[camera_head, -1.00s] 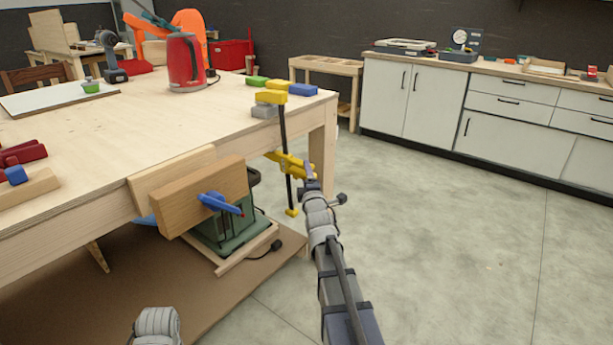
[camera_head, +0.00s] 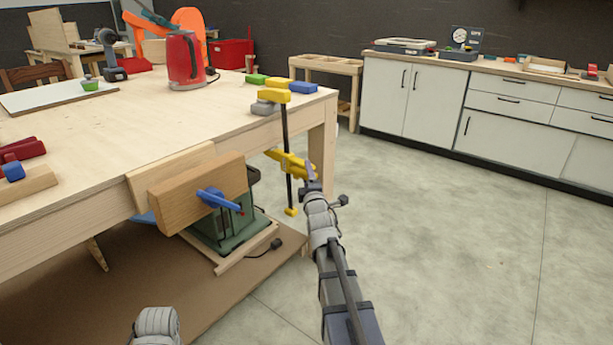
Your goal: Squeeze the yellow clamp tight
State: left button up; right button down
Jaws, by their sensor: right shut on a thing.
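The yellow clamp (camera_head: 287,125) has a dark upright bar at the workbench's right corner. Its yellow upper jaw lies at the level of the tabletop, next to a grey block (camera_head: 265,107). Its yellow handle sits lower on the bar, below the table edge. My right gripper (camera_head: 308,176) is at this handle and is shut on it; its fingertips are partly hidden. Of my left arm only a grey part shows at the bottom edge, and its gripper is out of view.
The wooden workbench (camera_head: 130,125) carries a red kettle (camera_head: 185,60), green, yellow and blue blocks and red clamps. A wooden vise (camera_head: 200,190) juts from its front. White cabinets (camera_head: 430,100) line the back wall. The floor on the right is clear.

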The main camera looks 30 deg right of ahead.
jog(key=shift+s+f+b, duration=0.3)
jog(key=shift+s+b, duration=0.05)
jog(key=shift+s, duration=0.1)
jog(key=shift+c, duration=1.1)
grip_release()
jog(key=shift+r, duration=0.1)
jog(key=shift+o, duration=0.5)
jog(key=shift+r, duration=0.15)
jog(key=shift+r+p, duration=0.2)
jog(key=shift+p, duration=0.25)
jog(key=shift+r, duration=0.15)
jog(key=shift+w, duration=0.1)
jog(key=shift+w+f, duration=0.2)
jog(key=shift+w, duration=0.55)
